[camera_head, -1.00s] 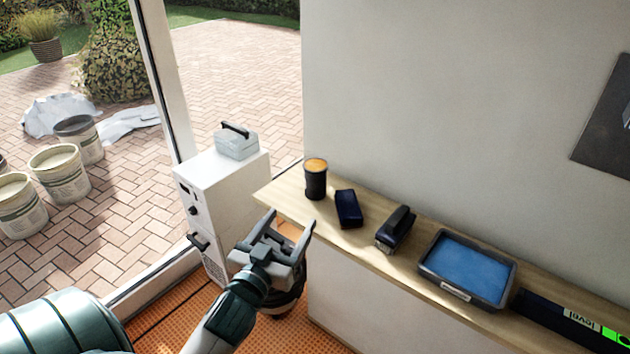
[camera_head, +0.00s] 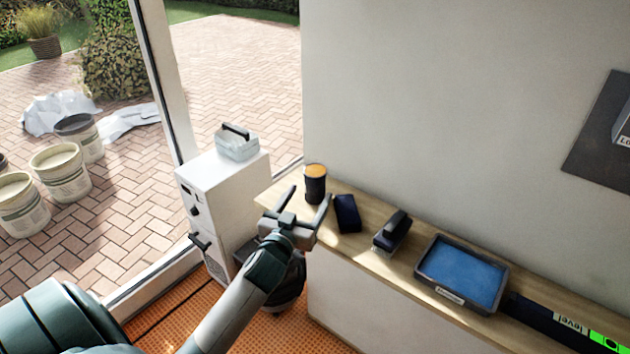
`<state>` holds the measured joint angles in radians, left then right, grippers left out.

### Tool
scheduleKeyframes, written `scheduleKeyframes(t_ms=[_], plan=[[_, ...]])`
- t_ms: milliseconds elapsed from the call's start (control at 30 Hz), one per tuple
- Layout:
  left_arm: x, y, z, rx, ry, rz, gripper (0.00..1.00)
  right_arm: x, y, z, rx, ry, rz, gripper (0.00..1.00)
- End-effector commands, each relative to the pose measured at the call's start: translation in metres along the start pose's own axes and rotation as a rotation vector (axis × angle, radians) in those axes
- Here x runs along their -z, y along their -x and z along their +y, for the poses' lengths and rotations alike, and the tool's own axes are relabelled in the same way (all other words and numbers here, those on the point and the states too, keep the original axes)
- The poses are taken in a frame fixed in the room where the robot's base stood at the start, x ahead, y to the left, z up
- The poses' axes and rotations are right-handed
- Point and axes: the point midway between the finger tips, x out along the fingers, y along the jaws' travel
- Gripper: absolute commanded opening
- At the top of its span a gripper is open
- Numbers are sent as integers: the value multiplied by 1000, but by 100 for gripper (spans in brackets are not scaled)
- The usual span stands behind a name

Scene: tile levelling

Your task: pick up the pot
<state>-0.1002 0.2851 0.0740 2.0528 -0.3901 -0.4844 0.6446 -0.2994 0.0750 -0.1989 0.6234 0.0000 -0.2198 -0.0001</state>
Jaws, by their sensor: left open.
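The pot (camera_head: 315,184) is a small dark cylinder with an orange top. It stands upright at the far left end of the wooden shelf (camera_head: 372,267), near the wall. My left gripper (camera_head: 309,191) is open, its two fingers pointing up toward the pot from the near side. In this view the fingertips show at the pot's left and lower right. I cannot tell whether they touch it or how far short of it they are. My right gripper is not in view.
Right of the pot on the shelf are a dark blue block (camera_head: 347,213), a dark brush-like tool (camera_head: 392,231), a blue tray (camera_head: 462,272) and a level (camera_head: 570,325). A white cabinet (camera_head: 215,190) with a case (camera_head: 237,144) stands left. The wall is behind.

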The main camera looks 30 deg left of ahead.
Motion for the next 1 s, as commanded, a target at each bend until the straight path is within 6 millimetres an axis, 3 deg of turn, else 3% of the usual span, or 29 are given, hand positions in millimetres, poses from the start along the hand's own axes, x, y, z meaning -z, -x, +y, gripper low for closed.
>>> scheduleKeyframes(t_ms=[567, 1000], plan=[[1, -12, -1, 1, -1, -1, 67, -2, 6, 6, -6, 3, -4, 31], [2, -56, -2, 1, -1, -1, 67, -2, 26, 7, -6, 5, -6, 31]])
